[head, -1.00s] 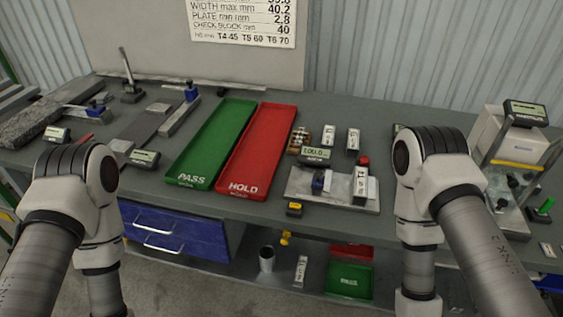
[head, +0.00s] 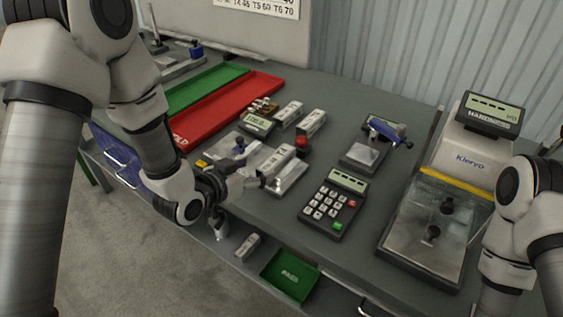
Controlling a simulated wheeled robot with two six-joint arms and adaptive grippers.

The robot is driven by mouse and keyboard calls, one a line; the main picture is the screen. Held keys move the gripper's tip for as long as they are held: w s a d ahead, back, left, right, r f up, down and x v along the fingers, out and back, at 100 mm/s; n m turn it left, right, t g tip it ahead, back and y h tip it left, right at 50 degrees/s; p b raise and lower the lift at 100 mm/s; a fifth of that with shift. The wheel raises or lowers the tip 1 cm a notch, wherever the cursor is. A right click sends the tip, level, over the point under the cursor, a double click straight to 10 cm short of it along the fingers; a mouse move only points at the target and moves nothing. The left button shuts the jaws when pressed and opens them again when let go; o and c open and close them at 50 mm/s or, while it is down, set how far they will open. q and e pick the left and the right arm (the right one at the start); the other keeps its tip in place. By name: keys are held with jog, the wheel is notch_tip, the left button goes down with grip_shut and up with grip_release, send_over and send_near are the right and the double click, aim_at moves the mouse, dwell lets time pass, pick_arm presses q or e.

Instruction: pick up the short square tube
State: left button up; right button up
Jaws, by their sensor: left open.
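Several light square tubes with dark markings are in the head view; I cannot tell which is the short one. One tube (head: 277,161) lies on the metal plate of a gauge fixture (head: 292,178). Two more, a left tube (head: 288,113) and a right tube (head: 311,123), lie on the table behind the fixture. Another tube (head: 247,246) is on the lower shelf. My left gripper (head: 262,182) is open at the front edge of the fixture, close in front of the tube on it; whether it touches is unclear. My right gripper is out of view.
A green tray (head: 205,88) and a red tray (head: 225,108) lie at the left. A calculator-like keypad (head: 334,204), a small scale-like block (head: 364,154) and a hardness tester (head: 475,150) stand to the right. A green bin (head: 290,276) is below the table edge.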

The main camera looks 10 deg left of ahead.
aim_at(273, 162)
pick_arm(q)
jog(key=shift+w+d+f, duration=0.1)
jog(key=shift+w, duration=0.3)
jog(key=x, duration=0.5)
jog(key=shift+d, duration=0.45)
jog(key=shift+a, duration=0.2)
jog(key=shift+s+a+r, duration=0.1)
jog(key=shift+s+r, duration=0.1)
jog(key=shift+r, duration=0.05)
jog(key=shift+c, duration=1)
grip_shut()
